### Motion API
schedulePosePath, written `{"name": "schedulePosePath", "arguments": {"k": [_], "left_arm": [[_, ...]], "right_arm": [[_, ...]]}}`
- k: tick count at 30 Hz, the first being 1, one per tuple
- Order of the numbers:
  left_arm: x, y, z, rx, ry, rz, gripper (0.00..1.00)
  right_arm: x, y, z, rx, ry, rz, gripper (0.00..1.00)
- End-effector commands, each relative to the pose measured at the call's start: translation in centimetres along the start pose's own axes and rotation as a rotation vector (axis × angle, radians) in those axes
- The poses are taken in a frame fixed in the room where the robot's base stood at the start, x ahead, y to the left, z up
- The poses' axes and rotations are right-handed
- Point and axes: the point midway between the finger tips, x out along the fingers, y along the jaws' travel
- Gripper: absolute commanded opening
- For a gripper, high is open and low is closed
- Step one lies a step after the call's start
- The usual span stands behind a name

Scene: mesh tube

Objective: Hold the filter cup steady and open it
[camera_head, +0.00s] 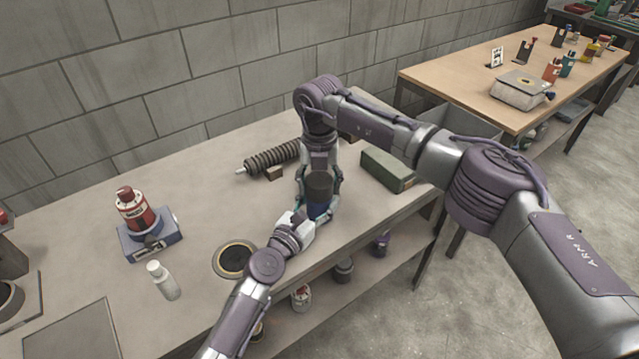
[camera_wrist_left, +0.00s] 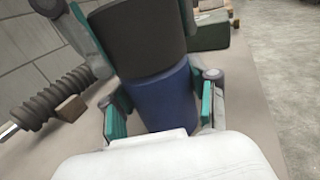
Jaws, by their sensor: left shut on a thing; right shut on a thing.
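The filter cup stands upright near the front edge of the workbench, with a blue lower body (camera_head: 319,208) and a dark cap (camera_head: 319,186). In the left wrist view the blue body (camera_wrist_left: 163,98) and the dark cap (camera_wrist_left: 135,36) fill the middle, with the cap still on the body. My left gripper (camera_head: 313,213) is shut on the blue body from the front left. Its teal pads (camera_wrist_left: 160,115) press on both sides. My right gripper (camera_head: 320,178) comes down from above and is shut on the dark cap, partly hiding it.
A coiled black spring (camera_head: 272,158) and a small brown block (camera_head: 275,174) lie behind left. A green box (camera_head: 388,169) stands to the right. A red bottle on a blue scale (camera_head: 150,240), a white bottle (camera_head: 162,280) and a round dark disc (camera_head: 235,259) are at left.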

Motion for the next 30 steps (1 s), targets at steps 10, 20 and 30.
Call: {"name": "schedulePosePath", "arguments": {"k": [10,20,30], "left_arm": [[0.01,-0.20,-0.03,-0.001,0.001,-0.004,0.00],[0.01,-0.23,-0.03,-0.001,0.001,-0.005,0.00],[0.01,-0.23,-0.03,-0.001,0.001,-0.005,0.00]], "right_arm": [[-0.10,0.09,0.11,-0.904,-0.004,0.000,0.22],[-0.15,0.15,0.08,-1.719,-0.004,-0.001,0.22],[-0.14,0.19,0.04,-1.940,-0.005,0.000,0.22]]}}
